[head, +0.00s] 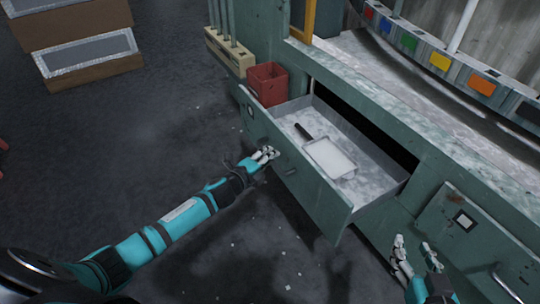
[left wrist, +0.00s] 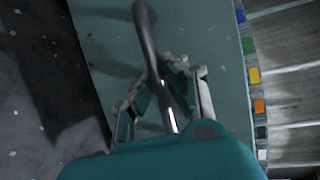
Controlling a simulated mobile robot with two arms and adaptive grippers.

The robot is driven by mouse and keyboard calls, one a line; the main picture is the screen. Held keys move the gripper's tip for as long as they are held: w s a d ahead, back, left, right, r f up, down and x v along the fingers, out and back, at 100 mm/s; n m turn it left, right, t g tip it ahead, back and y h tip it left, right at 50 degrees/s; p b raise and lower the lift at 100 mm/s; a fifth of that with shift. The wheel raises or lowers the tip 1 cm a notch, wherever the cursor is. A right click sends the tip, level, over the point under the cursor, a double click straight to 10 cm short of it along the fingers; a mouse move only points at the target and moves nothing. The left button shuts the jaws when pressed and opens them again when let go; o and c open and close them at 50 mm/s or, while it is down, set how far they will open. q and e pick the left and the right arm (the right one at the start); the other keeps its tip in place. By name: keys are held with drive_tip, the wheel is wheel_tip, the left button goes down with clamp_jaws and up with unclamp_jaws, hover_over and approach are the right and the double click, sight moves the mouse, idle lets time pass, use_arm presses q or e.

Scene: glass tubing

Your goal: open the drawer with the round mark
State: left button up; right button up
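A teal drawer (head: 318,197) stands pulled out of the bench in the head view. A small pale plate with a dark mark (head: 250,111) is near its left end; the mark's shape is too small to tell. My left gripper (head: 266,154) is at the drawer front. In the left wrist view its fingers close around the curved metal handle (left wrist: 147,35), which runs between them. My right gripper (head: 417,256) is open and empty, before another front at the right with a white plate and dark mark (head: 465,221), which looks squarish.
A flat pale tool with a dark handle (head: 329,156) lies in the open drawer. A red bin (head: 267,84) and a rack with rods (head: 230,52) stand beyond it. Boxes (head: 88,55) are at the upper left. The floor left of the drawer is clear.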

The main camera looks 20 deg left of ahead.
use_arm(q)
drive_tip(key=shift+o, duration=1.3)
drive_tip(key=shift+f, duration=0.1)
drive_tip(key=v, duration=1.2)
